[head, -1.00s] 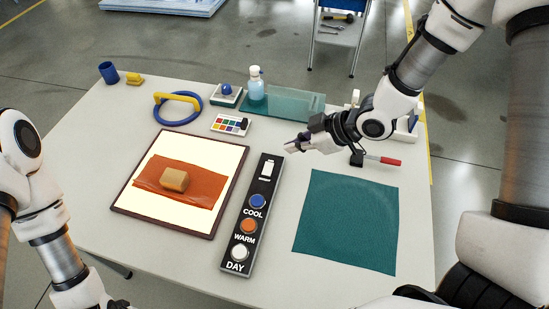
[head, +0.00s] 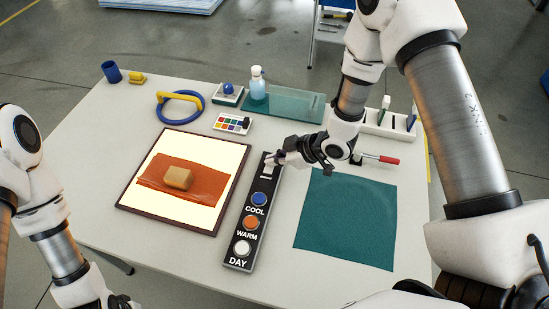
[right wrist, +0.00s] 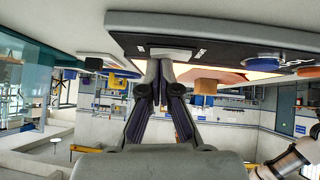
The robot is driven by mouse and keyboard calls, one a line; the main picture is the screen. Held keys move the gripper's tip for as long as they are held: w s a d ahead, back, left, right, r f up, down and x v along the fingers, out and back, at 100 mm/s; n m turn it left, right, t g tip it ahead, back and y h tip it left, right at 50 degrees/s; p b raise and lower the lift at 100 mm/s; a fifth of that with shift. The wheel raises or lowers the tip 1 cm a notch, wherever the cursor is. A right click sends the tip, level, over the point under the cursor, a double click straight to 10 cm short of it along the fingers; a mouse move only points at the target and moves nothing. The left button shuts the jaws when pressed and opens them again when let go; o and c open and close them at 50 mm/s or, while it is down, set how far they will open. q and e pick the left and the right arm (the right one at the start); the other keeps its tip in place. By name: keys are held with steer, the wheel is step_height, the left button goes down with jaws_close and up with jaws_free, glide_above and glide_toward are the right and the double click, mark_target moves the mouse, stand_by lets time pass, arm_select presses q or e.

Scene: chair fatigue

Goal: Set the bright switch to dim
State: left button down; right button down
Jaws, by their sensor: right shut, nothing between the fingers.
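The long black control strip (head: 242,248) lies on the table with blue COOL, orange WARM and white DAY buttons. At its far end is the white switch (head: 267,171), partly covered by my right gripper (head: 278,158) in the head view. The switch also shows in the right wrist view (right wrist: 172,54), right at the fingertips; I cannot tell whether they touch it. My right gripper is shut and empty. Left of the strip, the light panel (head: 207,216) glows bright white under an orange sheet and a tan block. My left gripper (head: 122,302) is at the bottom edge, mostly cut off.
A teal mat (head: 345,225) lies right of the strip. A colour palette (head: 232,123), blue ring (head: 178,107), bottle (head: 257,84) and teal tray (head: 295,104) stand behind. A red-handled tool (head: 382,159) and a white rack (head: 388,128) are near my right arm.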

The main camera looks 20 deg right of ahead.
steer(key=shift+f, duration=0.1)
steer(key=shift+s, duration=0.1)
steer(key=shift+s+a, duration=0.2)
steer(key=shift+s, duration=0.15)
steer(key=shift+s+a, duration=0.25)
